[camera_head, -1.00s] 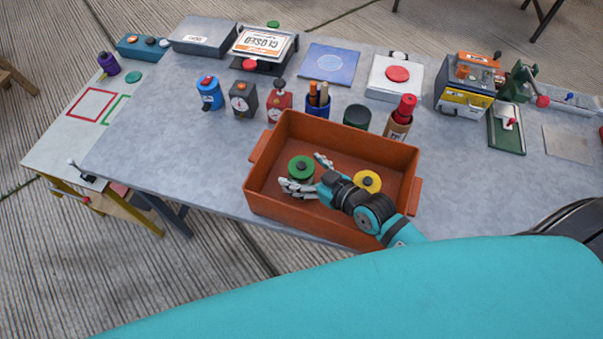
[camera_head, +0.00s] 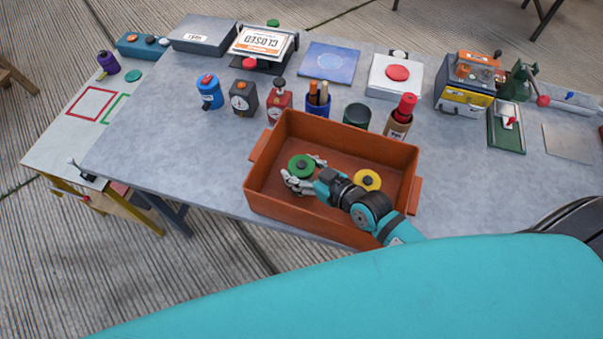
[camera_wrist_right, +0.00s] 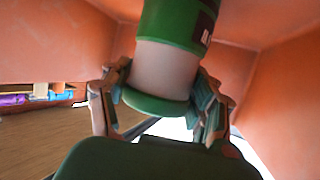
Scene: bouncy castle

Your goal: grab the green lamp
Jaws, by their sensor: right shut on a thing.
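The green lamp (camera_head: 301,166) is in the orange crate (camera_head: 273,207), toward its left side. In the head view I see its round green top with a dark knob. In the right wrist view the green lamp (camera_wrist_right: 160,85) has a pale middle band between green ends and stands between the fingers. My right gripper (camera_head: 303,178) reaches into the crate and is shut on the lamp; its fingers also show in the right wrist view (camera_wrist_right: 158,112). A yellow-topped lamp (camera_head: 368,180) is in the same crate, just right of my wrist. My left gripper is out of view.
The crate walls stand close around my right gripper. The grey table left of the crate is clear.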

